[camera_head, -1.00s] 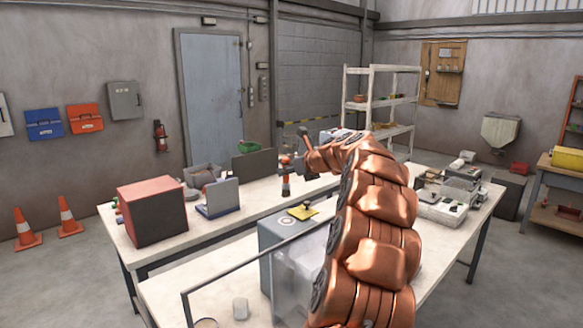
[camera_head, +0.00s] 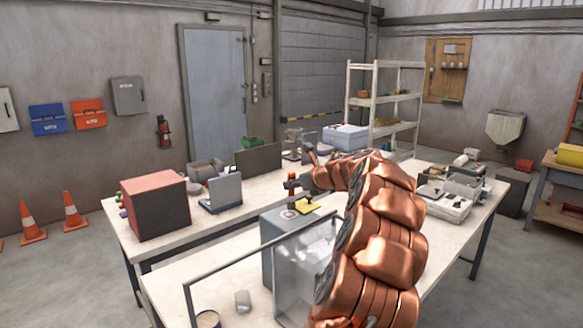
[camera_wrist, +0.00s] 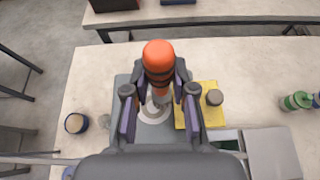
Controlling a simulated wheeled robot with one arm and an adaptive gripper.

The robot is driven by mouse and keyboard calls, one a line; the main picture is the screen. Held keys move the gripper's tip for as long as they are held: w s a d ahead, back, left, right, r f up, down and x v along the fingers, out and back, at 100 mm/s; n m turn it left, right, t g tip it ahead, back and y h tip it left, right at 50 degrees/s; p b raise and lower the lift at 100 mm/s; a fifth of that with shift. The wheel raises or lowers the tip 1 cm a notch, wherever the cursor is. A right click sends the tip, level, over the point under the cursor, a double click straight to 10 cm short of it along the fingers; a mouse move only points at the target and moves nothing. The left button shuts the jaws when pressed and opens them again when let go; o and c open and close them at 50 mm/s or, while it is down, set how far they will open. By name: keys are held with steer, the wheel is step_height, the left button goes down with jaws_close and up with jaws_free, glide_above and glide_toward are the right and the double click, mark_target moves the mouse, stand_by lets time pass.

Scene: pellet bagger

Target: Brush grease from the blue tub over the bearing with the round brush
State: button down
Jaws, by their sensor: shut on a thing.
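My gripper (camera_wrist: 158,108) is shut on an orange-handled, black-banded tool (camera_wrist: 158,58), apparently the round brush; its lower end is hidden. In the head view the gripper with the orange handle (camera_head: 292,178) is over the grey machine's top. A pale ring, apparently the bearing (camera_wrist: 153,112), lies on that top, under the brush in the wrist view and partly hidden by the gripper. I cannot tell whether the brush touches it. A round tub with a dark bluish rim and tan contents (camera_wrist: 76,123), maybe the blue tub, stands left of the machine; it also shows in the head view (camera_head: 208,319).
A yellow pad (camera_head: 306,207) with a small grey piece lies beside the ring. A metal frame rail (camera_head: 240,262) and a clear panel stand in front. A red-and-black box (camera_head: 155,208) and a laptop-like device (camera_head: 222,193) stand on the rear bench.

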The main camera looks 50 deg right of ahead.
steer(key=shift+a+f+b, duration=0.9)
steer(key=shift+a+b, duration=0.1)
steer(key=shift+w+a+b, duration=0.15)
steer(key=shift+a+b, duration=0.8)
steer(key=shift+b, duration=0.2)
steer(key=shift+d+r, duration=0.15)
steer(key=shift+r, duration=0.3)
steer(key=d+p, duration=0.3)
steer(key=shift+d+f, duration=0.1)
steer(key=shift+d, duration=0.1)
steer(key=shift+d+r+p, duration=0.2)
steer(key=shift+r+p, duration=0.05)
steer(key=shift+p, duration=0.4)
step_height(320, 180, up, 3)
steer(key=shift+a+r+p, duration=0.1)
steer(key=shift+a+p, duration=0.05)
steer(key=shift+p, duration=0.85)
steer(key=shift+r, duration=0.1)
steer(key=shift+s+r, duration=0.2)
steer(key=shift+r, duration=1.8)
